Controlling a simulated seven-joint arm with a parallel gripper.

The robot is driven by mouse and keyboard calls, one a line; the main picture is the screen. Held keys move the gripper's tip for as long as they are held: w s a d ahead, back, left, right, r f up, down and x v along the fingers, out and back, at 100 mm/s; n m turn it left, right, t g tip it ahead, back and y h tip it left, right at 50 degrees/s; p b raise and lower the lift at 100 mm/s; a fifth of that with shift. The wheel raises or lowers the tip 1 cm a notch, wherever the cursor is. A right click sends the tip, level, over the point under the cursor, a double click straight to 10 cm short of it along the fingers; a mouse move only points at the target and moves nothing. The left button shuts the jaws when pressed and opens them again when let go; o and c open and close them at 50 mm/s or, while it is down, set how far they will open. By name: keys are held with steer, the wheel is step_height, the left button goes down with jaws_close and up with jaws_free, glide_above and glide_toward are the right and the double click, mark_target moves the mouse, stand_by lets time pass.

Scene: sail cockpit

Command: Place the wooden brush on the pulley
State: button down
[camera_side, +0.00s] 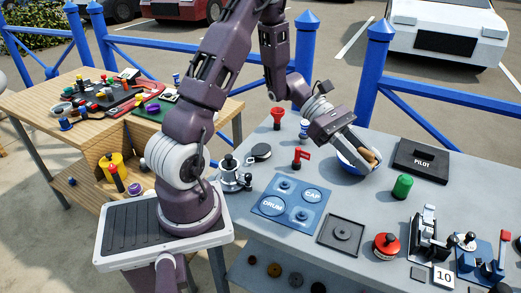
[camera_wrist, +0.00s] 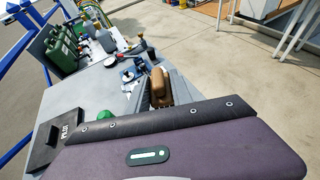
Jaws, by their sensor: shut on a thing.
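The wooden brush (camera_side: 369,155) is a tan-brown block, held at my gripper (camera_side: 368,164) above the right side of the grey table. In the wrist view the brush (camera_wrist: 159,87) sits between the fingers of my gripper (camera_wrist: 158,98), which are shut on it. I cannot tell whether the brush touches the bowl. I cannot identify the pulley for certain; a dark square tray with a round centre (camera_side: 341,235) lies at the front of the table.
A black PILOT case (camera_side: 421,160) and a green cylinder (camera_side: 402,187) stand to the right of my gripper. A blue CAP and DRUM board (camera_side: 291,204) lies left of the tray. A red button (camera_side: 387,246) and lever devices (camera_side: 431,237) stand front right.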

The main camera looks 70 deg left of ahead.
steer(key=s+d+f+m+g, duration=0.2)
steer(key=s+d+m+g, duration=0.2)
steer(key=s+m+g, duration=0.55)
steer(key=s+a+f+m+g+y, duration=0.1)
steer(key=s+a+m+g+y, duration=0.35)
steer(key=s, duration=0.25)
steer(key=s+a+f+m+g+y, duration=0.25)
steer(key=s+m+g+y, duration=0.2)
steer(key=s, duration=0.25)
step_height(320, 180, up, 6)
steer(key=m+t+y, duration=0.8)
steer(key=m+y, duration=0.8)
steer(key=m, duration=0.2)
glide_above(256, 154)
steer(key=shift+n, duration=0.25)
step_height(256, 154, down, 15)
steer(key=shift+f, duration=0.1)
steer(key=shift+f, duration=0.1)
